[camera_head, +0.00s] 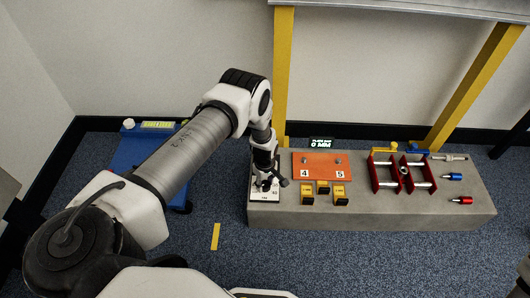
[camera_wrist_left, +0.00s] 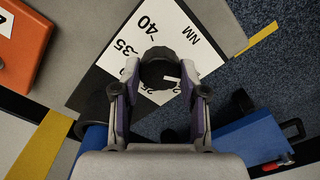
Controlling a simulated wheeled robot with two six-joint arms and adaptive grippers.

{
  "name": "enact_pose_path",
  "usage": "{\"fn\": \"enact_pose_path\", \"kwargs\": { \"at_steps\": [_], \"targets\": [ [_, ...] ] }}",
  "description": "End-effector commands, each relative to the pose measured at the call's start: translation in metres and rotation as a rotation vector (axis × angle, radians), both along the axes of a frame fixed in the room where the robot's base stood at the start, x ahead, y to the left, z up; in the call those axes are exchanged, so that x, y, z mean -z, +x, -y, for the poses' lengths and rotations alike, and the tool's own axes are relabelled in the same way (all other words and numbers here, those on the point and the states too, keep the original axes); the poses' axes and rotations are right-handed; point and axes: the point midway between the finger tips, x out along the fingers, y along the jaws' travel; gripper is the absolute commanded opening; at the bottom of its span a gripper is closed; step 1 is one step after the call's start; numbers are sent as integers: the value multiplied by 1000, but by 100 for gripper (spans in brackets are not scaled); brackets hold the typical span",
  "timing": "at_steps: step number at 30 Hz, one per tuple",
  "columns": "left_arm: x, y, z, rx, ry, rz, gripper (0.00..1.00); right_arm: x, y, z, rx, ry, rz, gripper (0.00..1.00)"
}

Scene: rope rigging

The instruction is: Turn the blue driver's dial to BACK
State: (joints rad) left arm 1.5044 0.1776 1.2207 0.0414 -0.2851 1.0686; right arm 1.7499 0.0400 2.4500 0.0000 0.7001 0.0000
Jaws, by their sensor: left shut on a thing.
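A blue-handled driver (camera_head: 455,176) lies at the right end of the grey bench in the head view. It is too small there to read any dial or BACK mark. My left gripper (camera_head: 265,179) is at the bench's left end, far from that driver. In the left wrist view the gripper (camera_wrist_left: 158,86) is shut on a round black knob (camera_wrist_left: 158,58) with a white pointer mark. The knob sits on a white plate (camera_wrist_left: 165,22) with a scale reading 40, 35 and NM; other figures are partly covered by the fingers. My right gripper is not seen.
The grey bench (camera_head: 365,214) also holds a red-handled driver (camera_head: 462,200), a red clamp frame (camera_head: 386,174), an orange plate (camera_head: 325,165) marked 4 and 5, and several yellow-black blocks (camera_head: 340,194). A blue cart (camera_head: 130,152) stands left. A yellow post (camera_head: 283,80) rises behind the bench.

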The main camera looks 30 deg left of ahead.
Motion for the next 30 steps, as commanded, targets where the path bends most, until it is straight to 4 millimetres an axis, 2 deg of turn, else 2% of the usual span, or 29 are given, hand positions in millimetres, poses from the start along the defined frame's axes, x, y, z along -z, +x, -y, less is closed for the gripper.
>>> {"fn": "enact_pose_path", "kwargs": {
  "at_steps": [6,7,9,20,23,30],
  "targets": [
    [1,-1,0,-1,0,-2,8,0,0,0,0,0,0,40],
    [1,-1,0,-1,0,-2,46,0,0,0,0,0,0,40],
    [1,-1,0,-1,0,-2,68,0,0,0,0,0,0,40],
    [-4,1,0,0,0,1,68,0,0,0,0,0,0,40],
    [-18,2,0,-1,-1,2,68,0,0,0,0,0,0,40],
    [-78,1,0,0,-1,3,68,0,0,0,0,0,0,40]
  ]
}}
